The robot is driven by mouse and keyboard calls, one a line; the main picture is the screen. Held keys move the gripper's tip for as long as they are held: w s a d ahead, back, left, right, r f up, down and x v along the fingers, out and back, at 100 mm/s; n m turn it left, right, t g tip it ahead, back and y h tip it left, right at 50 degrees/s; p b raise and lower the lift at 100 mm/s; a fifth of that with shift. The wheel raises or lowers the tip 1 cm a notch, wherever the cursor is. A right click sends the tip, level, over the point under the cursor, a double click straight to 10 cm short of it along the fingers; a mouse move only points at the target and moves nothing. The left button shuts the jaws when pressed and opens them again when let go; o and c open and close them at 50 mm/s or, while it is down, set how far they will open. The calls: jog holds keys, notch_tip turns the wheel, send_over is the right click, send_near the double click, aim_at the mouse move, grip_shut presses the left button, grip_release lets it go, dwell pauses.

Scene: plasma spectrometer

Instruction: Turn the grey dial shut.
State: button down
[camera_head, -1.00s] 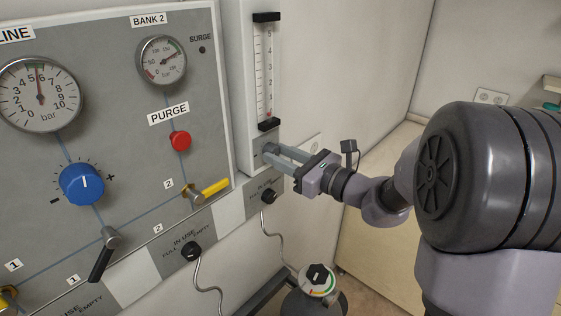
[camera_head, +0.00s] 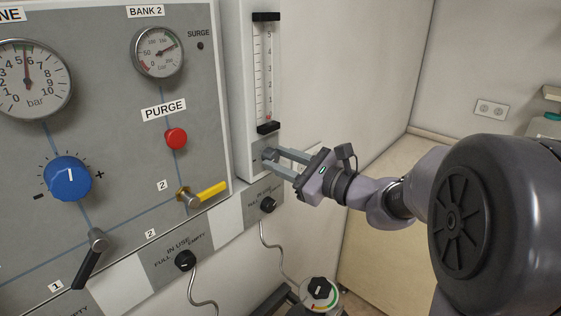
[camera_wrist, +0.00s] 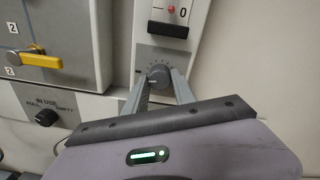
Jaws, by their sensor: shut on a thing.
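The grey dial (camera_wrist: 159,77) sits on the panel below the flow tube, with scale ticks above it in the wrist view. In the head view the dial (camera_head: 269,155) is partly hidden by my fingers. My gripper (camera_wrist: 159,84) has one finger on each side of the dial and is shut on it. In the head view my gripper (camera_head: 274,160) reaches in from the right. The flow tube (camera_head: 264,75) stands above the dial, and its red float (camera_wrist: 171,9) is near the 0 mark.
A yellow lever (camera_head: 208,191), a red purge button (camera_head: 176,139) and a blue knob (camera_head: 68,178) are on the panel to the left. A black knob (camera_head: 268,205) is just below the dial. A gas cylinder top (camera_head: 320,292) stands lower right.

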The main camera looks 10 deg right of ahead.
jog(key=c, duration=1)
grip_release()
jog(key=shift+c, duration=0.2)
jog(key=p+v, duration=0.1)
jog(key=v, duration=1.6)
jog(key=shift+s, duration=0.2)
